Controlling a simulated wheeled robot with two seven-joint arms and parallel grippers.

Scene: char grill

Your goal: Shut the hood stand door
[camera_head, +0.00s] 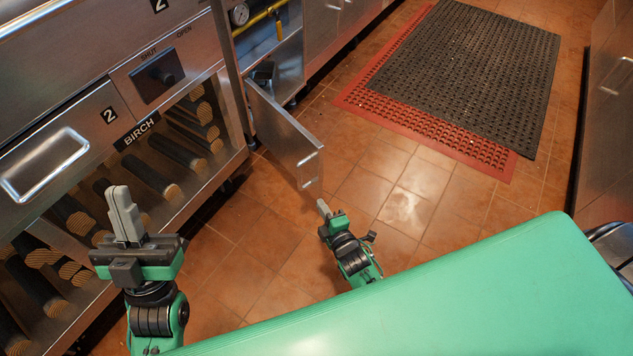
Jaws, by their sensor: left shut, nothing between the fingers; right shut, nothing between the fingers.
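The hood stand door (286,139) is a flat steel panel with a bar handle (308,172) near its free edge. It stands open, swung out from the cabinet over the tiled floor. Its cabinet opening (288,62) shows a yellow pipe and a gauge inside. My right gripper (323,207) is shut and empty, low beside the door's free end; I cannot tell whether it touches. My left gripper (121,205) is shut and empty, pointing up in front of the wood-filled grill cabinet, apart from the door.
A grill cabinet (110,116) labelled BIRCH with stacked logs stands at the left. Black and red floor mats (470,70) lie beyond the door. Steel cabinets (612,100) stand at the right edge. Tiled floor (400,205) is clear between. My green body covers the lower right.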

